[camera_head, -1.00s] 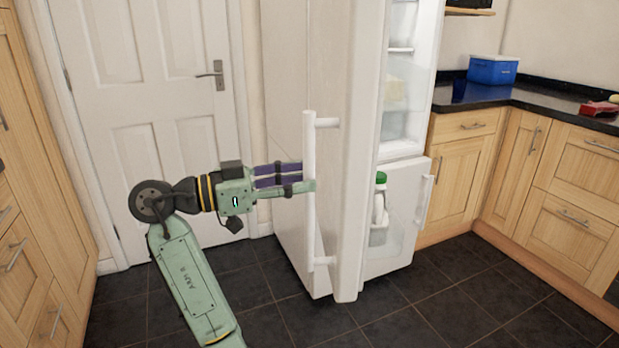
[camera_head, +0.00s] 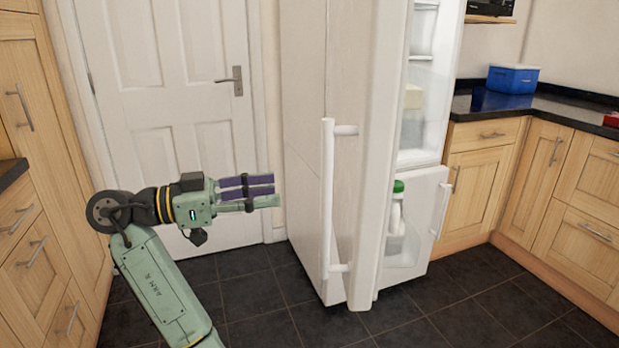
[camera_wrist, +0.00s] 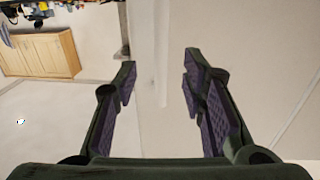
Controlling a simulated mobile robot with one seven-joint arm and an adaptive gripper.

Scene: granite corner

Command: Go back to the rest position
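My gripper (camera_head: 275,192) is held level to the left of the fridge, its fingers pointing right. In the wrist view its two purple-padded fingers (camera_wrist: 160,68) are apart with nothing between them. The white fridge door (camera_head: 383,160) stands open. Its long white vertical handle (camera_head: 327,200) is to the right of my fingertips, with a clear gap between. The fridge interior (camera_head: 424,100) shows shelves, and a green-capped white bottle (camera_head: 396,212) stands low in it.
A white room door (camera_head: 170,120) is behind my arm. Wooden cabinets (camera_head: 30,215) stand close on the left. On the right, a dark counter (camera_head: 553,101) holds a blue box (camera_head: 512,79). The dark tiled floor (camera_head: 470,300) is clear in front.

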